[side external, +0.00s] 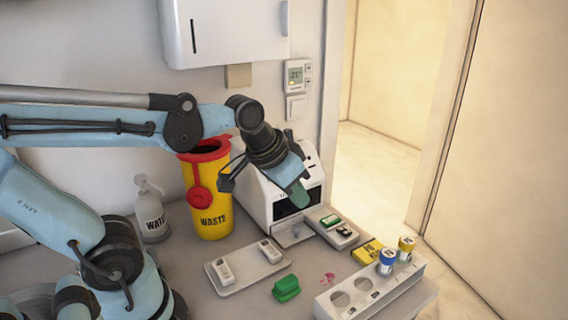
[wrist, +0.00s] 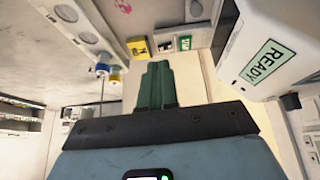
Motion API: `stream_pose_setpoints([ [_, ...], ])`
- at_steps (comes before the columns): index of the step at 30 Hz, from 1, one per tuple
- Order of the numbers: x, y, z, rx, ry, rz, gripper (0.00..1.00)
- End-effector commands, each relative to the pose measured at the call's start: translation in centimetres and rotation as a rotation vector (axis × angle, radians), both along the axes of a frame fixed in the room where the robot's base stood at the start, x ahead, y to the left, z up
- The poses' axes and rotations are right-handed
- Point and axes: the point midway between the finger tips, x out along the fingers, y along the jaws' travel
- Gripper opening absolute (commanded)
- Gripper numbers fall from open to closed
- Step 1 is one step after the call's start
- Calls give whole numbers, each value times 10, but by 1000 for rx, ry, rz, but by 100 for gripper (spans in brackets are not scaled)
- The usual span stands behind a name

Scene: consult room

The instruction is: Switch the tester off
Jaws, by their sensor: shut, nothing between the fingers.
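The tester (side external: 262,192) is a white box at the back of the table, beside the waste bin. In the wrist view the tester (wrist: 262,30) fills the upper right, and its display (wrist: 267,63) reads READY in dark letters on green. A small dark part (wrist: 290,102) sticks out at its edge; I cannot tell if it is the switch. My gripper (side external: 299,196) has green fingers, shut and empty, pointing down in front of the tester and hiding part of its dark front. In the wrist view my gripper (wrist: 157,83) is left of the tester. I cannot tell whether they touch.
The yellow waste bin (side external: 208,205) and water bottle (side external: 151,212) stand left of the tester. A tray (side external: 232,286), green block (side external: 286,288), yellow box (side external: 367,251) and rack (side external: 345,301) with capped vials lie in front. A wall cabinet (side external: 235,30) hangs above.

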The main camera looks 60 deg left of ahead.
Motion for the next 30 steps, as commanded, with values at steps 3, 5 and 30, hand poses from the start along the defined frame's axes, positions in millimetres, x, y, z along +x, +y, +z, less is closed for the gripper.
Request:
stream_pose_setpoints([
  [3,23,2,14,-19,81,-1,0],
  [5,34,3,19,-30,123,-2,0],
  [30,134,16,11,-165,505,-59,0],
])
